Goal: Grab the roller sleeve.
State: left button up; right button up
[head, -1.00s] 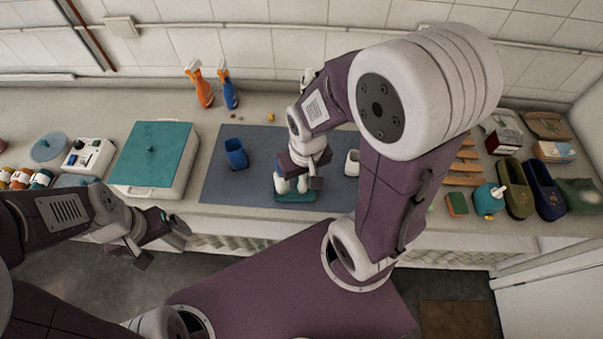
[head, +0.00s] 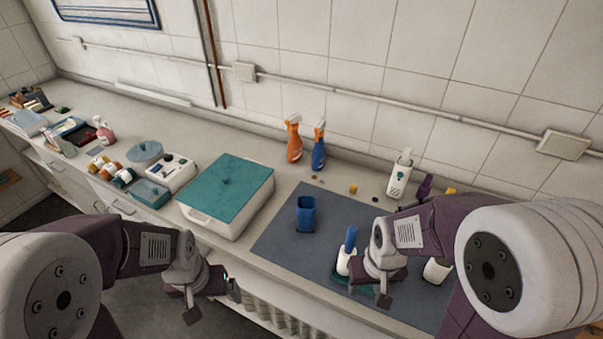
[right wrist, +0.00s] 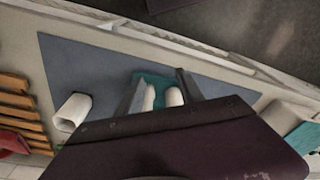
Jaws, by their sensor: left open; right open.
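My right gripper (head: 376,288) is open over a small teal tray (head: 340,279) on the grey-blue mat. In the right wrist view two white rounded pieces (right wrist: 149,98) (right wrist: 174,97) stand at the teal tray (right wrist: 157,80) between the open fingers (right wrist: 160,90). In the head view one white piece (head: 345,262) shows with a blue upright part; my gripper hides the rest. I cannot tell which white piece is the roller sleeve. My left gripper (head: 212,296) is open and empty in front of the counter.
A blue cup (head: 306,214) stands on the mat (head: 285,232). Left of it is a white box with a teal lid (head: 226,185). Orange (head: 294,142) and blue (head: 318,150) spray bottles and a white bottle (head: 399,178) stand along the wall. Wooden slats (right wrist: 14,108) lie beyond the mat.

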aim_at(307, 205)
jog(key=j+z, duration=0.25)
jog(key=j, duration=0.4)
jog(key=j+z, duration=0.25)
jog(key=j, duration=0.45)
